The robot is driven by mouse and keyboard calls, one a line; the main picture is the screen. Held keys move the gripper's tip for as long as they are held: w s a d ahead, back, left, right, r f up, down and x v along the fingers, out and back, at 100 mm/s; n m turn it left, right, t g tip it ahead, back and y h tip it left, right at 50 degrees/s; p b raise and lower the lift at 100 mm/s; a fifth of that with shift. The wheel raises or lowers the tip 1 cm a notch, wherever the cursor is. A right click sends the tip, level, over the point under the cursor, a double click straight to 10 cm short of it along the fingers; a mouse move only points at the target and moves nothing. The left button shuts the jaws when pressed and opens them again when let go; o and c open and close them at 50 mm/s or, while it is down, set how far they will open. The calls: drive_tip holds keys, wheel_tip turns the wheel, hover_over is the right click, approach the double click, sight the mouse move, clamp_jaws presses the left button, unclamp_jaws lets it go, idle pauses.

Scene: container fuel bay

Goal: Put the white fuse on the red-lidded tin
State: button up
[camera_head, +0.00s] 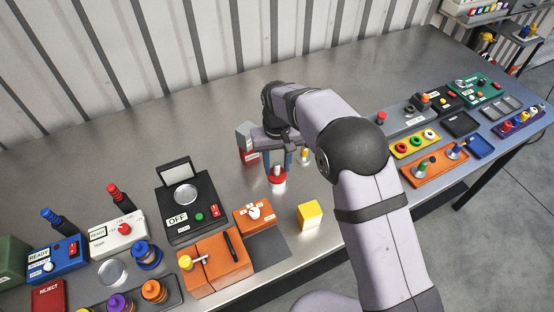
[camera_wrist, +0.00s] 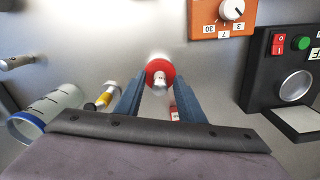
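The red-lidded tin (camera_head: 278,181) stands on the steel bench, below my gripper; its red lid (camera_wrist: 151,67) shows in the wrist view. The white fuse (camera_wrist: 160,82), pale with metal ends, appears upright on the lid, between my fingers. In the head view its top is partly hidden by my gripper (camera_head: 278,160). My gripper (camera_wrist: 160,82) points down with its two blue fingers apart, a visible gap on each side of the fuse. I cannot tell exactly how the fuse's lower end meets the lid.
A yellow fuse (camera_head: 304,157) stands to the right of the tin; a red one (camera_wrist: 174,112) shows near my finger. A clear jar with a blue rim (camera_wrist: 45,112) is close by in the wrist view. An orange dial box (camera_head: 254,214) and yellow cube (camera_head: 310,215) stand in front.

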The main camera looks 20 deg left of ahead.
sight(277, 164)
wheel_tip(277, 164, up, 12)
drive_tip(key=b, duration=0.2)
drive_tip(key=shift+r+b, duration=0.2)
drive_tip(key=shift+b, duration=0.2)
drive_tip(key=s+d+f+m, duration=0.2)
drive_tip(key=d, duration=0.8)
drive_tip(key=s+d+f+m, duration=0.1)
drive_tip(key=s+d, duration=0.1)
drive_tip(key=d, duration=0.9)
drive_tip(key=s+d+f+m, duration=0.1)
drive_tip(key=s+d+f, duration=0.2)
drive_tip(key=s+d, duration=0.3)
drive_tip(key=s+d+f+m, duration=0.2)
drive_tip(key=s+d, duration=0.3)
drive_tip(key=s, duration=0.3)
drive_tip(key=shift+s+d+f, duration=0.4)
drive_tip(key=shift+f, duration=0.45)
